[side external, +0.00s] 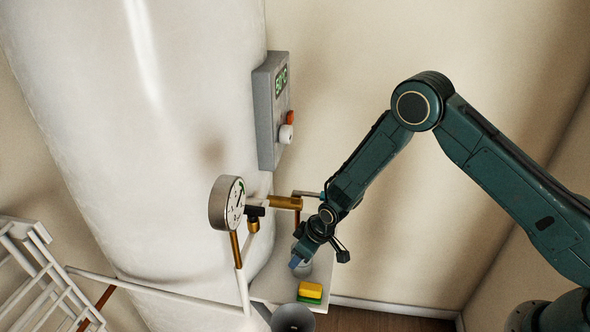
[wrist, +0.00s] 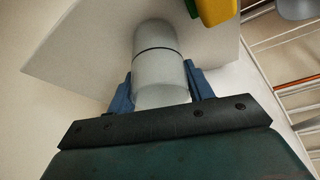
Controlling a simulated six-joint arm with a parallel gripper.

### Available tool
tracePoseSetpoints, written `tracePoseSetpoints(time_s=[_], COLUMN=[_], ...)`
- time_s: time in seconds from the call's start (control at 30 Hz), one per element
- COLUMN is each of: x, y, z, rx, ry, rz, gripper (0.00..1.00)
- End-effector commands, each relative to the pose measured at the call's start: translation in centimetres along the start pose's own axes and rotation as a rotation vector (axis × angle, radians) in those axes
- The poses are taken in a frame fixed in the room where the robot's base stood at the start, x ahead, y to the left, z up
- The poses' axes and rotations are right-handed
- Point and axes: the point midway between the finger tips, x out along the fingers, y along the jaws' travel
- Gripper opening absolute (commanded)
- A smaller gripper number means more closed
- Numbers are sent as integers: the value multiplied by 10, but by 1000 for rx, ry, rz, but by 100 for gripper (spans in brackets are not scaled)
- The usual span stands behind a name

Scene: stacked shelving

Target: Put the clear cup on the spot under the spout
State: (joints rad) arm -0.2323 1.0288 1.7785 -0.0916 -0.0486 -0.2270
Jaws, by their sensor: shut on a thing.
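My gripper (side external: 301,263) is shut on the clear cup (wrist: 158,72), which looks frosted and pale grey with a thin dark ring around it. In the wrist view the blue fingers (wrist: 163,85) sit on both sides of the cup. In the side view the cup is mostly hidden behind my gripper. The brass spout (side external: 285,202) comes out from the gauge and turns down just behind my wrist. The cup is low, near the white shelf (side external: 262,287); I cannot tell whether it touches it. The spot under the spout is hidden.
A yellow and green sponge (side external: 310,291) lies on the shelf, close to my gripper. A dark grey container (side external: 293,319) is in front of it. A round gauge (side external: 227,203) and white pipe stand left. A control box (side external: 271,110) hangs on the big white tank (side external: 120,130). A white rack (side external: 40,270) stands far left.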

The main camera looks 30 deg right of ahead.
Motion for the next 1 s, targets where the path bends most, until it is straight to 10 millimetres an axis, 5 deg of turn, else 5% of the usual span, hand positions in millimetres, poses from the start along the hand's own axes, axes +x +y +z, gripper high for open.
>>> tracePoseSetpoints(time_s=[0.37, 0.4, 0.5, 1.0], x=[3, 3, 2, -4], y=[0, 0, 0, 0], z=[1, 1, 1, -1], rx=[0, 0, 0, 0], ry=[1, 1, 1, 2], rz=[0, 0, 0, 1], gripper=[29, 57, 73, 73])
